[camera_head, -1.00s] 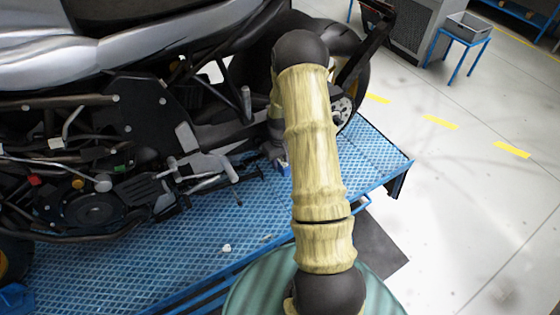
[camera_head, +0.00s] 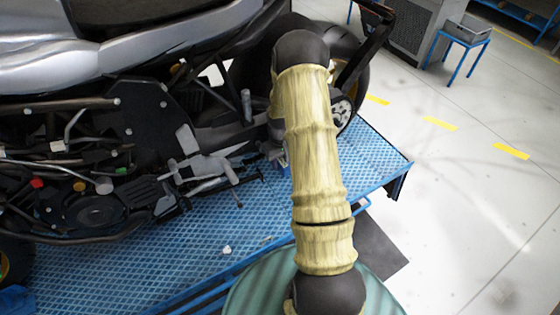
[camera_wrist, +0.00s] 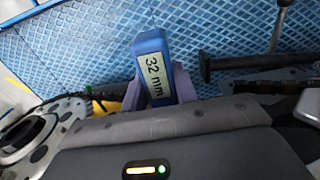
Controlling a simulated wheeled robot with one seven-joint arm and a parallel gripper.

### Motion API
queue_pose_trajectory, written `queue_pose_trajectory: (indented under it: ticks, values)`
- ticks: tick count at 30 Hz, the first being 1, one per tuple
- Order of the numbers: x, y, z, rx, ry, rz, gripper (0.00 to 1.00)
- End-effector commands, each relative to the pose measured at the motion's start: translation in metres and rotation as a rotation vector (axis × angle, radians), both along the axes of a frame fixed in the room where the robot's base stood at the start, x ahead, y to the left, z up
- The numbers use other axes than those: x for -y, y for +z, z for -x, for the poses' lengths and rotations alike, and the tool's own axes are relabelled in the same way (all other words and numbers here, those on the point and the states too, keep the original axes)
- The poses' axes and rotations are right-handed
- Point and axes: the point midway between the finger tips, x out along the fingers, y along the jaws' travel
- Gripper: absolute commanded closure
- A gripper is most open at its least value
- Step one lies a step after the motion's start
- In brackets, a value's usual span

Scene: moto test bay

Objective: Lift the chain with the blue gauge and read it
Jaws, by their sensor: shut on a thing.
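The blue gauge (camera_wrist: 150,63) stands upright in the middle of the wrist view, its pale display facing the camera and reading "32 mm". My gripper (camera_wrist: 160,95) is shut on the gauge, with greyish-purple fingers at both sides of its lower part. A dark strip that looks like the chain (camera_wrist: 262,87) runs to the right of the gauge; whether the gauge's foot touches it is hidden behind my gripper's body. In the head view my gripper (camera_head: 277,152) is mostly hidden behind my arm, beside the motorcycle's rear wheel.
The motorcycle (camera_head: 100,125) stands on a blue mesh platform (camera_head: 375,155). A perforated metal disc (camera_wrist: 50,125) is close at the left in the wrist view, and a dark rod (camera_wrist: 235,63) crosses at the right. A small blue stand (camera_head: 458,42) is at the upper right. The floor at right is clear.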

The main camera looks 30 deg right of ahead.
Motion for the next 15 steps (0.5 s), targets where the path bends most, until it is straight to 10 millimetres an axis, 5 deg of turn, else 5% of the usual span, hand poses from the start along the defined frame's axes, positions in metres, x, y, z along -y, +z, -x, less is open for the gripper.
queue_pose_trajectory:
  ticks: [15]
  values:
    - [0.0001, -0.0085, -0.0003, 0.001, 0.000, 0.000, 1.00]
